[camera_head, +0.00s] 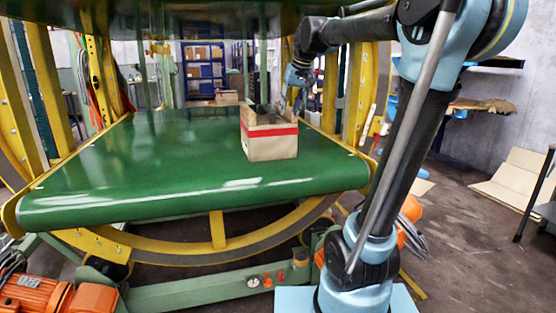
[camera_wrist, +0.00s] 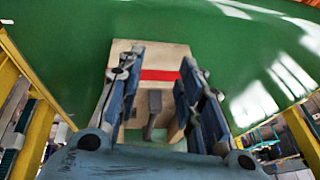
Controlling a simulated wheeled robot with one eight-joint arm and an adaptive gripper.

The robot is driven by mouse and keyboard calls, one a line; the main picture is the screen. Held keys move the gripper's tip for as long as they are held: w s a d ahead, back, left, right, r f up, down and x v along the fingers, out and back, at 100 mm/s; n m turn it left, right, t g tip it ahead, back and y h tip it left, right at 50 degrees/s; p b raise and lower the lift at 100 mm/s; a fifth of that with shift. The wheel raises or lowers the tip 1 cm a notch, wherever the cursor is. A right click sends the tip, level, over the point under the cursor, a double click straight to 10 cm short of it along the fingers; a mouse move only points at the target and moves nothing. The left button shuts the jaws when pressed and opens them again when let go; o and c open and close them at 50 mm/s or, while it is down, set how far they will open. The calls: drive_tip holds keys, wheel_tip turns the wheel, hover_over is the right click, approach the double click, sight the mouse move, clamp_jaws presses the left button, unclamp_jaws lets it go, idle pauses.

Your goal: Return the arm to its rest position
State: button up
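A cardboard box (camera_head: 270,147) with a red stripe stands on the green conveyor belt (camera_head: 150,160). Its top is open, and a dark object (camera_head: 262,113) shows in it. My gripper (camera_head: 298,98) is above and just behind the right side of the box in the head view. In the wrist view, the two fingers of my gripper (camera_wrist: 158,72) are spread apart, with the box (camera_wrist: 150,58) below and between them. A dark grey upright piece (camera_wrist: 154,112) shows inside the box. Nothing is held between the fingers. My arm is bent and reaches over the belt's right side.
A yellow ring frame (camera_head: 218,230) surrounds the belt, with posts on both sides. Shelves with boxes (camera_head: 203,68) stand at the back. Flat cardboard (camera_head: 515,178) lies on the floor at the right. The belt's left half is clear.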

drive_tip(key=s+d+f+h, duration=0.1)
drive_tip(key=s+d+f, duration=0.4)
drive_tip(key=s+f, duration=0.5)
drive_tip(key=s+d+f+m+g, duration=0.1)
drive_tip(key=s+d+f, duration=0.4)
drive_tip(key=s+f, duration=0.5)
drive_tip(key=s+d+f+m+h, duration=0.1)
drive_tip(key=s+d+f, duration=0.4)
drive_tip(key=s+f, duration=0.5)
drive_tip(key=shift+f+h, duration=0.3)
drive_tip(key=shift+f, duration=0.45)
drive_tip(key=shift+w+f+g, duration=0.2)
drive_tip(key=shift+w+g, duration=0.1)
drive_tip(key=shift+w, duration=0.1)
